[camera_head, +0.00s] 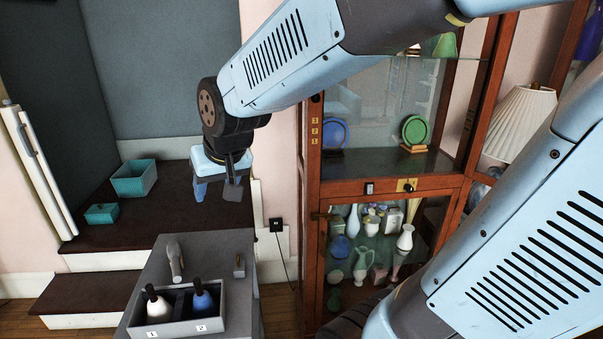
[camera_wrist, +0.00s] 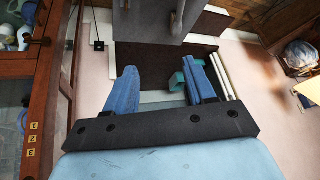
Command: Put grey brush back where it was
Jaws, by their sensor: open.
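A slim grey object (camera_head: 175,262), which looks like the grey brush, lies on the grey stand (camera_head: 207,255) just behind a two-compartment box; its fine shape is hard to make out. The grey box (camera_head: 178,328) has compartments marked 1 and 2. A white item with a dark top (camera_head: 157,308) is in compartment 1 and a blue one with a dark top (camera_head: 202,300) is in compartment 2. My gripper (camera_head: 217,189) is open and empty, in the air above and behind the stand. Its two blue fingers are apart in the wrist view (camera_wrist: 165,88).
A small dark grey block (camera_head: 239,268) is at the stand's right. A glass-fronted wooden cabinet (camera_head: 385,188) with plates and vases stands to the right. Two teal boxes, a larger (camera_head: 133,179) and a smaller (camera_head: 101,213), sit on the dark step at left. A lampshade (camera_head: 518,125) is at far right.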

